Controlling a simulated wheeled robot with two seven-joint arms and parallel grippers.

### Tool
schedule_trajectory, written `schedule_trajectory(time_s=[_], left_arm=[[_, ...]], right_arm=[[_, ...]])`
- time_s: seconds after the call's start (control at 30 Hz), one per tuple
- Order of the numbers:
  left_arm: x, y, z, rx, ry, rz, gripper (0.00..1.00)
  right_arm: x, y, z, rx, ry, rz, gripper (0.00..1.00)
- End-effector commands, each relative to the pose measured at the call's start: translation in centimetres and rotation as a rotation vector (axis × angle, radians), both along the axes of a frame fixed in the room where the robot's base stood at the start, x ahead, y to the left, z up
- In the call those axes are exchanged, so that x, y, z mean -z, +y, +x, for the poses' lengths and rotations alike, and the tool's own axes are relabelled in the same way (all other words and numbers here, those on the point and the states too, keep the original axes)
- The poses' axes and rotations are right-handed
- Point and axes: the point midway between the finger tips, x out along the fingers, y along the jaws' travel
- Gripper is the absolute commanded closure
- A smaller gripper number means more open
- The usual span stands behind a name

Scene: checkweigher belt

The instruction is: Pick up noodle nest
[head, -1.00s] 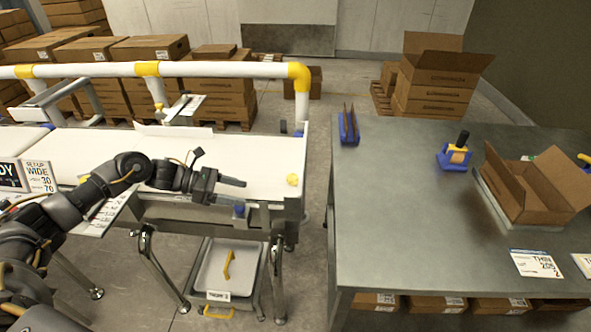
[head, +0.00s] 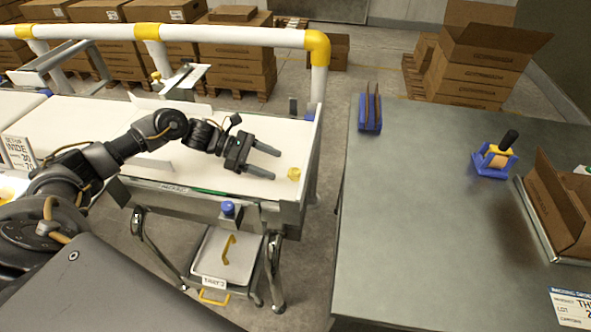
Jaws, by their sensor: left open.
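The noodle nest (head: 293,174) is a small yellow lump on the white belt (head: 215,183), near the belt's right end. My left gripper (head: 268,162) is over the belt just left of the nest. Its two dark fingers are spread apart, point right toward the nest and hold nothing. A short gap shows between the fingertips and the nest. My right gripper is not in view.
A white and yellow guard rail (head: 230,37) runs behind the belt. A grey metal table (head: 430,230) stands to the right, with a blue holder (head: 370,114), a tape dispenser (head: 494,157) and an open carton (head: 560,205). A tray (head: 226,255) sits below the belt.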

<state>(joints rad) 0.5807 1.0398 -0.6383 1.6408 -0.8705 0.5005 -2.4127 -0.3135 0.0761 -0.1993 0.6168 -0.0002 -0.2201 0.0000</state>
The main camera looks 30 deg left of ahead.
Motion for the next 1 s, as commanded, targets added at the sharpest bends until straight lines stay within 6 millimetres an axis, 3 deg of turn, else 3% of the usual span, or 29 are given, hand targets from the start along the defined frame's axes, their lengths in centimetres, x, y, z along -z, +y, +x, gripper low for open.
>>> schedule_trajectory(time_s=[0.23,0.5,0.67,0.93,1.0], left_arm=[[0.5,-1.3,0.4,0.003,-0.001,0.001,0.34],[0.8,-4.4,0.8,0.005,0.002,-0.004,0.34],[1.9,-5.9,1.3,0.004,0.0,-0.002,0.34],[2.3,-6.1,1.4,0.004,0.0,0.001,0.34],[2.3,-6.2,1.4,0.004,0.0,0.001,0.4]], right_arm=[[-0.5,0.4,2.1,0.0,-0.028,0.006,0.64],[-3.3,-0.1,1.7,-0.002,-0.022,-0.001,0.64],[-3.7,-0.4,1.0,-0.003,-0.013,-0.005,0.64],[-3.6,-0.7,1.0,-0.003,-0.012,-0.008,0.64],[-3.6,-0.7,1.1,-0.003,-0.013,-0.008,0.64]])
